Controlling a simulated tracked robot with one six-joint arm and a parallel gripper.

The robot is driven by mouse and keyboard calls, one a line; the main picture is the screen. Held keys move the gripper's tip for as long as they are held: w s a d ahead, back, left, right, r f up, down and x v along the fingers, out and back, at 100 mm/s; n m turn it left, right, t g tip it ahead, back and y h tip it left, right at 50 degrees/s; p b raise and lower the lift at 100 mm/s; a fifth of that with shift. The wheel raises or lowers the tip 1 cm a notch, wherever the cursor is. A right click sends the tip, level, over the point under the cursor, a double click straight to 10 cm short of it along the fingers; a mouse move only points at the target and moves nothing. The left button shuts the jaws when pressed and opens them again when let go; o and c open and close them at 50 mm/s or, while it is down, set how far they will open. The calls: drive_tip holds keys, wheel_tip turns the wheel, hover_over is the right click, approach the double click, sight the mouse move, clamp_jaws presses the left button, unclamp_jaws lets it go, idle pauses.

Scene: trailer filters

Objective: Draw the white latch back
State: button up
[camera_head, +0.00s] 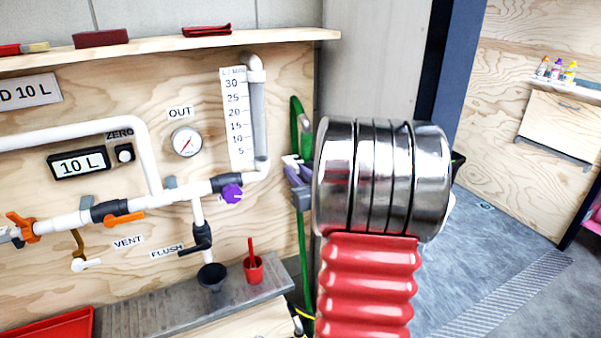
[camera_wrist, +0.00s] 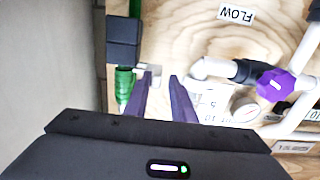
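The white latch (camera_wrist: 150,69) is a small pale piece beside a dark grey block (camera_wrist: 122,42) in the wrist view, near the wall. My gripper (camera_wrist: 161,77) is open, with its two purple fingers apart. The left fingertip is right at the latch and partly covers it. I cannot tell whether they touch. The right fingertip stands clear over the plywood. In the head view my gripper (camera_head: 293,170) shows only in part beside the green hose (camera_head: 303,255). My arm hides much of that area.
A purple valve knob (camera_wrist: 275,84) sits on the white piping right of my gripper in the wrist view; it also shows in the head view (camera_head: 232,193). A gauge (camera_head: 187,141) and a shelf (camera_head: 150,46) are on the plywood wall. Open floor lies to the right.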

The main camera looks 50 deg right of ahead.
drive_tip(key=o, duration=0.3)
drive_tip(key=shift+s, duration=0.1)
drive_tip(key=shift+s, duration=0.1)
drive_tip(key=shift+s, duration=0.25)
drive_tip(key=v, duration=1.3)
drive_tip(key=shift+a+f, duration=0.1)
drive_tip(key=shift+f, duration=0.05)
